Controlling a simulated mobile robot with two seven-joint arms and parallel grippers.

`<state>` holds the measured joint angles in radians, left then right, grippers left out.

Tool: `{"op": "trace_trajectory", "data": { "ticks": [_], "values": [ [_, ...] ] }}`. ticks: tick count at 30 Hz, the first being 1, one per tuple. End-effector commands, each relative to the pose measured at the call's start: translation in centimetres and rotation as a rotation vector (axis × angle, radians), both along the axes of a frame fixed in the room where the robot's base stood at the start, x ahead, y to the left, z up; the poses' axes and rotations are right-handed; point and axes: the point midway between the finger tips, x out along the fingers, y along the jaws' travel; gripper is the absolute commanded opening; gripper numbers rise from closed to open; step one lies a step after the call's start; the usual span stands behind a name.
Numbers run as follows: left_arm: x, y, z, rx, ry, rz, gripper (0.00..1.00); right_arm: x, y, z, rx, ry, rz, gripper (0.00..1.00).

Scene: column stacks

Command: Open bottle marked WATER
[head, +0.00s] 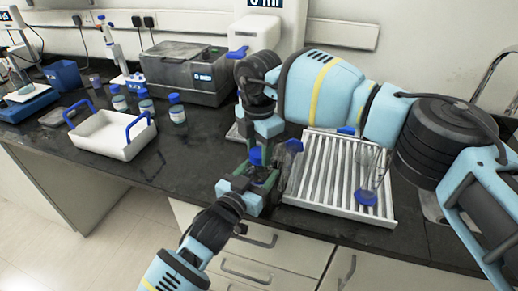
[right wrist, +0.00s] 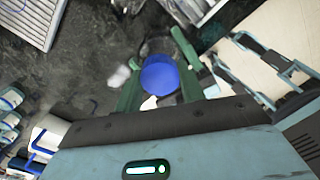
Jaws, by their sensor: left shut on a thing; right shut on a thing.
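A bottle's blue cap (head: 256,155) shows between my two grippers in front of the counter, and as a round blue disc (right wrist: 161,75) in the right wrist view. My right gripper (head: 258,158) reaches down from above and is shut on the cap, with its green fingers on either side of it in the right wrist view (right wrist: 158,80). My left gripper (head: 264,179) comes from below left and is shut on the bottle's body, just under the right gripper. The body is mostly hidden by the fingers. No marking on it can be read.
A white drying rack (head: 322,185) with glassware (head: 368,165) lies close right of my grippers. A white tray with blue handles (head: 105,139) and several blue-capped bottles (head: 177,113) stand at left. A grey box device (head: 185,75) is behind. The dark counter (head: 195,150) between is clear.

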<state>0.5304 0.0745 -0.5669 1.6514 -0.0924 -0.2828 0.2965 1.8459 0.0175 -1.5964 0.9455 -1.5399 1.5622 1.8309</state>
Motion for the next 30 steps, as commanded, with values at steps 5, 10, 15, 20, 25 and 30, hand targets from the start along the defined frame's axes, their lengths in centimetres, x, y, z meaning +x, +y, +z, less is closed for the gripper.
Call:
{"op": "trace_trajectory", "data": {
  "ticks": [5,10,15,20,25,30],
  "values": [
    [-0.02,-0.02,-0.03,0.001,0.0,-0.001,0.0,0.03,0.03,0.02,0.001,-0.001,0.285,0.12],
    [-0.03,-0.03,-0.02,0.001,0.0,-0.001,0.0,0.01,0.06,0.06,0.001,0.0,0.563,0.12],
    [-0.03,-0.03,-0.02,0.001,0.0,-0.001,0.0,0.0,0.08,0.09,0.001,0.0,0.841,0.12],
    [-0.03,-0.04,-0.03,0.001,0.0,-0.001,0.0,-0.02,0.09,0.11,0.0,-0.001,1.103,0.12],
    [-0.03,-0.04,-0.03,0.0,0.0,-0.001,0.0,-0.02,0.1,0.12,0.0,-0.001,1.381,0.12],
    [-0.03,-0.04,-0.03,0.0,0.0,-0.001,0.0,-0.05,0.09,0.14,0.0,-0.001,1.66,0.12]
  ]
}}
